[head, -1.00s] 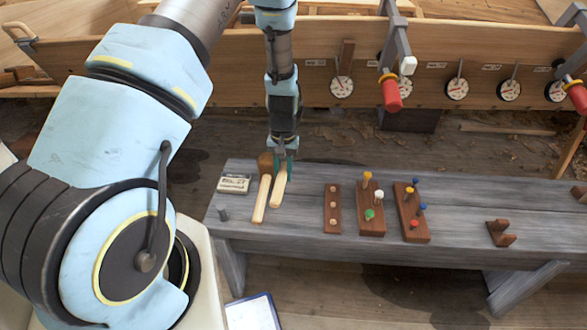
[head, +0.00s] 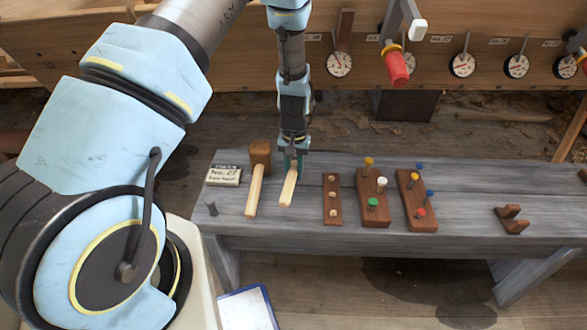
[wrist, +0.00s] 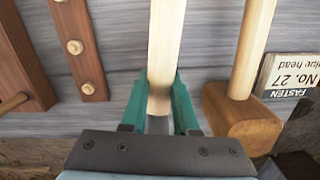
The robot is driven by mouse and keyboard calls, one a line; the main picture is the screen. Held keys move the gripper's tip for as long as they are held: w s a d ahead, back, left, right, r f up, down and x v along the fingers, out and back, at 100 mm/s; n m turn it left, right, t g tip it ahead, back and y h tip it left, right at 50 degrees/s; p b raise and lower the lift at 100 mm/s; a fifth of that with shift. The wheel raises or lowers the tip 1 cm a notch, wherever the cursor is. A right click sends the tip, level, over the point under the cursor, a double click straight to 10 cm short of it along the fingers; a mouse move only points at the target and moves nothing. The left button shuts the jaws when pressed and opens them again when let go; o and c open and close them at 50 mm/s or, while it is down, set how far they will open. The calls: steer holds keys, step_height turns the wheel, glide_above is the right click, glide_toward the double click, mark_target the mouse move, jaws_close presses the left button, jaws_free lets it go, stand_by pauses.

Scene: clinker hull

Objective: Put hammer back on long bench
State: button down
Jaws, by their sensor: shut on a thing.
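My gripper (head: 292,165) is shut on a pale wooden handle, the hammer (head: 288,190), over the left part of the long grey bench (head: 460,185). In the wrist view the hammer's handle (wrist: 168,40) runs between the green fingers (wrist: 160,105). A grey part shows between the fingers; the rest of the head end is hidden by the gripper. Whether the hammer touches the bench or hangs just above it, I cannot tell. A wooden mallet (head: 260,155) with a brown block head lies apart, left of it; the mallet (wrist: 240,115) is at right in the wrist view.
Right of the hammer are a dotted brown strip (head: 332,200), two peg boards (head: 373,205) (head: 412,215) and a brown cradle (head: 512,222). The hull (head: 450,65) with dials stands behind.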

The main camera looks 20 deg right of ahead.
steer(key=shift+f+b, duration=0.3)
steer(key=shift+f, duration=0.45)
steer(key=shift+f, duration=0.45)
steer(key=c, duration=0.6)
jaws_free()
step_height(320, 180, up, 8)
steer(key=p, duration=0.5)
